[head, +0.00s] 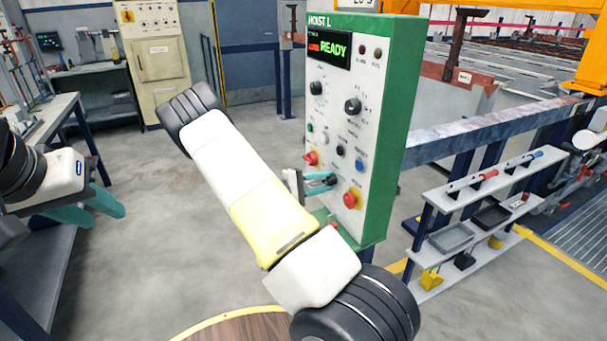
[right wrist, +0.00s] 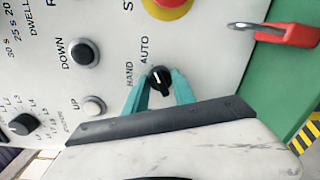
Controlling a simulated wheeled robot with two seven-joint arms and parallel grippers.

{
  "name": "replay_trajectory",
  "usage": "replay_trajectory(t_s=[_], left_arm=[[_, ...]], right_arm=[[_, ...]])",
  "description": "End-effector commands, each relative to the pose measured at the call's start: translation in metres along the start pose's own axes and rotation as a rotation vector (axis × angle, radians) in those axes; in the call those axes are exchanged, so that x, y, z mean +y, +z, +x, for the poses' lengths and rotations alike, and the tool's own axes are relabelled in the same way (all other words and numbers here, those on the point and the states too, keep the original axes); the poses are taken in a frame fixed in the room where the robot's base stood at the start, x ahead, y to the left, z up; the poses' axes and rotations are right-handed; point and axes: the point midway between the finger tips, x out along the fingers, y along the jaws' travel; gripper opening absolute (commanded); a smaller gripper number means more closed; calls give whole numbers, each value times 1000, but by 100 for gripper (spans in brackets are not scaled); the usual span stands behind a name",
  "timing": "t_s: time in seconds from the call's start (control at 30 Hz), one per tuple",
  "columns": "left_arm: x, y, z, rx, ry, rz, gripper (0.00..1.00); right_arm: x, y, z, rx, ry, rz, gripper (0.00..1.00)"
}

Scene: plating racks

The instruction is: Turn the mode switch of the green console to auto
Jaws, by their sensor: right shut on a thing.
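The green console (head: 393,120) stands upright with a white front panel and a lit READY display. Its mode switch (right wrist: 159,82) is a small black knob with a light pointer mark, beside the printed words HAND and AUTO. In the right wrist view the mark points roughly up the picture, leaning to the AUTO side; its exact angle is hard to tell. My right gripper (head: 322,182) is at the lower panel, its teal fingers (right wrist: 160,92) shut on the knob from both sides. My left gripper (head: 95,208) is open and empty, away to the left.
A tool shelf (head: 470,225) stands to the right. The floor left of the console is clear.

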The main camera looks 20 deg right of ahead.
Motion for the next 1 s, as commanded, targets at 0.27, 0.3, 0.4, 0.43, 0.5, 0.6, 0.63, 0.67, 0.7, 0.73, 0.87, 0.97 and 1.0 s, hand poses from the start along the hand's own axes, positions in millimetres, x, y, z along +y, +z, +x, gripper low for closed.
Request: replay_trajectory(t_s=[0.27,0.3,0.4,0.43,0.5,0.6,0.63,0.67,0.7,0.73,0.87,0.97,1.0], left_arm=[[0,0,0,0,0,0,36],[0,0,0,0,0,0,36],[0,0,0,0,0,0,36],[0,0,0,0,0,0,36],[0,0,0,0,0,0,36],[0,0,0,0,0,0,36],[0,0,0,0,0,0,36],[0,0,0,0,0,0,36],[0,0,0,0,0,0,36],[0,0,0,0,0,0,36],[0,0,0,0,0,0,36],[0,0,0,0,0,0,36],[0,0,0,0,0,0,36]], right_arm=[[-1,0,-1,3,-2,11,0],[-1,0,-1,3,-2,11,0],[-1,0,-1,2,-2,11,0],[-1,0,-1,2,-2,11,0],[-1,0,-1,2,-2,10,43],[-1,0,-1,2,-2,10,53],[-1,0,-1,2,-1,10,53],[-1,0,-1,2,-1,10,53],[0,0,0,2,-1,10,53],[0,0,0,1,-1,10,53],[0,0,-1,2,-1,10,53],[0,-1,-8,4,0,10,53],[0,-1,-13,4,0,10,53]])
